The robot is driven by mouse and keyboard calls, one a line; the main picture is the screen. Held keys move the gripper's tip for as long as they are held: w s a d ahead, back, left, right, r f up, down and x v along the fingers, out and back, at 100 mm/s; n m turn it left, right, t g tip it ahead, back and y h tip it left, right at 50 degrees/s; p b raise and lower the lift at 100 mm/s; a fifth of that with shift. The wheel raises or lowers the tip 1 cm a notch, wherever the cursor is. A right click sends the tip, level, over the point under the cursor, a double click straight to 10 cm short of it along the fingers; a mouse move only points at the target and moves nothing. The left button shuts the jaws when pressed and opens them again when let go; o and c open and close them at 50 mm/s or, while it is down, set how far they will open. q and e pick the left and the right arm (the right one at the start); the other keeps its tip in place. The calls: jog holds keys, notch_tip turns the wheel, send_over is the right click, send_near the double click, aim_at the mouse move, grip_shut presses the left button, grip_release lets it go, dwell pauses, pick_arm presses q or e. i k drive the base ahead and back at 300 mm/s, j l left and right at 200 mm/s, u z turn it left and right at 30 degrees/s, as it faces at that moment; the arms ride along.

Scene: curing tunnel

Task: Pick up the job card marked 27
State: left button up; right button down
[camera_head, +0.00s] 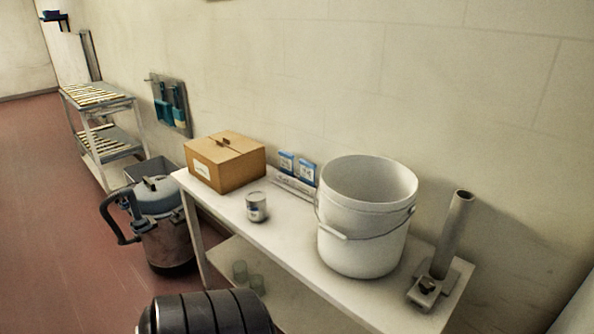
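Two small blue-and-white cards stand upright side by side near the wall at the back of the white table (292,262). The left card (286,162) is just right of a cardboard box, and the right card (307,172) is just left of a large white bucket. A low pale strip or holder (293,187) lies in front of them. The marks on the cards are too small to read, so I cannot tell which is 27. Neither of my grippers is in view.
The cardboard box (225,162), a small can (257,207), the white bucket (362,222) and a grey upright tube on a base (453,235) stand on the table. A vacuum cleaner (160,225) and a rack (103,130) are left, beside open red floor.

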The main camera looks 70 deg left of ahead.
aim_at(307, 169)
jog(key=u, duration=2.05)
